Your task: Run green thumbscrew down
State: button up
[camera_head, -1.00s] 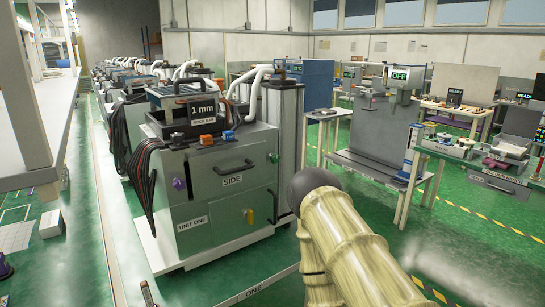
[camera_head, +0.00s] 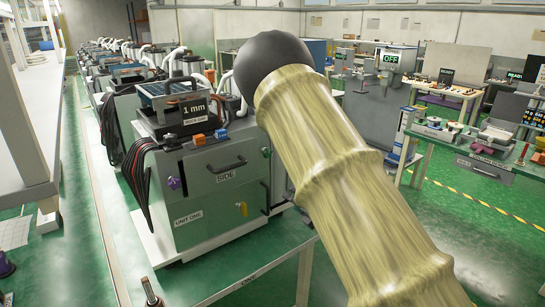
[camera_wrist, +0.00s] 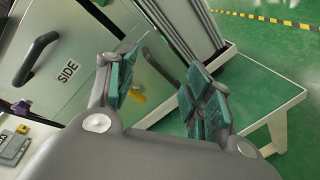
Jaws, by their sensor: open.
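The green thumbscrew (camera_head: 267,152) sits at the right edge of the grey cabinet's upper front, right of the drawer handle and the SIDE label, in the head view. I cannot make it out in the wrist view, where my fingers cover part of the cabinet. My gripper (camera_wrist: 160,92) is open with teal pads apart and nothing seen between them. It is in front of the cabinet (camera_wrist: 60,45). In the head view my arm hides the gripper. A yellow knob (camera_head: 242,208) is on the lower door; it also shows beside my left finger in the wrist view (camera_wrist: 137,96).
A purple knob (camera_head: 174,183) is on the cabinet's left side. Black cables (camera_head: 137,175) hang at its left. A green-topped table (camera_wrist: 250,97) with white legs stands at the right in the wrist view. Green floor lies around the cabinet.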

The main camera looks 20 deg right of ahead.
aim_at(266, 152)
notch_tip(266, 152, up, 11)
jog(key=w+n+t+y, duration=0.1)
jog(key=w+n+y, duration=0.2)
jog(key=n, duration=0.3)
jog(key=p+x, duration=0.4)
jog(key=x, duration=0.6)
jog(key=shift+w+a+f+p, duration=0.2)
jog(key=shift+w+a+p, duration=0.1)
jog(key=shift+a, duration=0.1)
jog(key=c, duration=1)
